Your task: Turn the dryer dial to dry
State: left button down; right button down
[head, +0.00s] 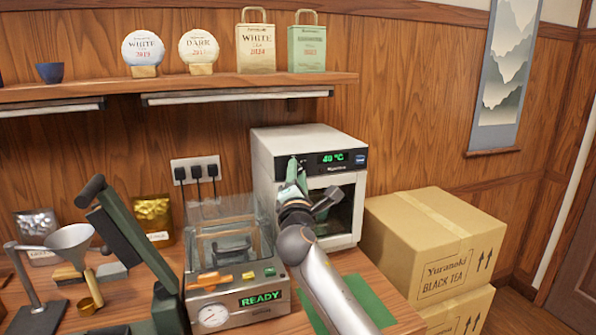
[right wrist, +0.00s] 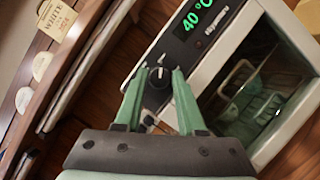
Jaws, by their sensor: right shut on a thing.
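The dryer (head: 277,193) is a white box with a glass door on the right part of the counter. Its dark top panel shows a green "40 °C" display (head: 332,158); the display also shows in the right wrist view (right wrist: 197,15). The dial (right wrist: 158,79) is a round black knob on the panel beside the display. My right gripper (head: 294,164) is at the panel and hides most of the dial in the head view. In the right wrist view its green fingers (right wrist: 158,76) stand on both sides of the dial, shut on it. My left gripper is not in view.
A clear-lidded machine (head: 226,290) with a green "READY" display stands left of the dryer. A dark green lever device (head: 125,240) and a funnel stand (head: 38,308) are further left. Cardboard boxes (head: 430,235) are stacked at the right. A shelf (head: 190,86) runs above.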

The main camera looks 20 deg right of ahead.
jog(key=shift+r+m+g+y+p, duration=0.15)
jog(key=shift+m+g+p, duration=0.6)
jog(key=shift+m+p, duration=1)
jog(key=shift+r+m+g+y+p, duration=0.1)
jog(key=shift+m+g+y+p, duration=0.15)
jog(key=shift+m+g+p, duration=1.05)
jog(key=shift+r+m+g+y+p, duration=0.1)
jog(key=shift+m+g+y+p, duration=0.15)
jog(key=shift+m+p, duration=1.95)
jog(key=shift+m+b, duration=0.55)
jog(key=shift+m, duration=0.1)
jog(key=c, duration=0.5)
grip_release()
jog(key=shift+s, duration=0.1)
